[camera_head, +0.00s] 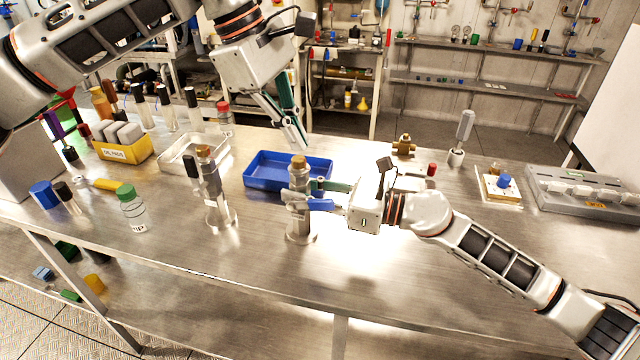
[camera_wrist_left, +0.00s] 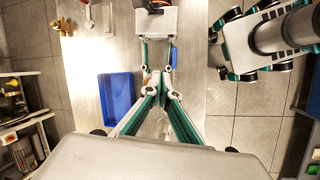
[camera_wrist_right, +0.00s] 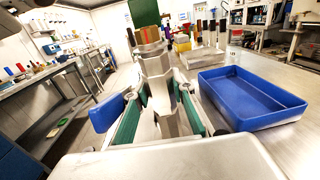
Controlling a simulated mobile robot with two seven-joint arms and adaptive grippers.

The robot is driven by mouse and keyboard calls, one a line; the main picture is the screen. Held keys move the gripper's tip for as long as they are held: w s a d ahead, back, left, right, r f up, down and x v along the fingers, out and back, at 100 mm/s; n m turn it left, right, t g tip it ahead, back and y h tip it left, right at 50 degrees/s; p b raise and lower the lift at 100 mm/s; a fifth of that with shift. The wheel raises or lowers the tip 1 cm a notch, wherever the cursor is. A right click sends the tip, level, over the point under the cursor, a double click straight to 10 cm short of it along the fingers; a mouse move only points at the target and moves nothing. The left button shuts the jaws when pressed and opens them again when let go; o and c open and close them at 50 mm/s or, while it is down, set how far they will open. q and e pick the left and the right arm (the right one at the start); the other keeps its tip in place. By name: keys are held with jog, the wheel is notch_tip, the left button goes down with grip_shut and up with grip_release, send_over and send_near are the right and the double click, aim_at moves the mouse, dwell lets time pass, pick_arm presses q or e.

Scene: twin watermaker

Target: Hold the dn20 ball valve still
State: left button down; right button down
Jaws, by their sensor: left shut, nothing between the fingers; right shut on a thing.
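The dn20 ball valve, as I take it, is the steel body (camera_head: 299,213) with a brown top and a blue lever (camera_head: 321,205), upright on a round foot on the bench. My right gripper (camera_head: 322,193) is shut on it from the right. In the right wrist view the valve body (camera_wrist_right: 157,68) stands between the fingers (camera_wrist_right: 160,112), with the blue lever (camera_wrist_right: 107,112) left of them. My left gripper (camera_head: 298,143) is shut and empty, above and behind the valve. In the left wrist view its fingers (camera_wrist_left: 160,90) converge; the valve's body is largely hidden.
A blue tray (camera_head: 250,181) lies just behind the valve. A similar piece with a black handle (camera_head: 217,208) stands to the left. The front of the bench is clear.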

pick_arm(q)
notch_tip(320, 180, up, 4)
jog(key=s+n+g+y, duration=0.1)
jog(key=n, duration=0.1)
send_near(330, 200)
jog(key=shift+g, duration=0.3)
jog(key=x, duration=0.4)
jog(key=w+x, duration=0.1)
jog(key=x, duration=0.2)
jog(key=shift+a+f, duration=0.1)
jog(key=shift+a, duration=0.35)
jog(key=shift+s+d+f, duration=0.2)
jog(key=shift+d+f, duration=0.2)
jog(key=shift+f, duration=0.15)
jog(key=shift+s+d+f, duration=0.25)
jog(key=shift+d+f, duration=0.1)
jog(key=shift+f, duration=0.15)
pick_arm(e)
jog(key=shift+r, duration=0.1)
pick_arm(q)
jog(key=shift+w+r, duration=0.1)
jog(key=shift+r, duration=0.1)
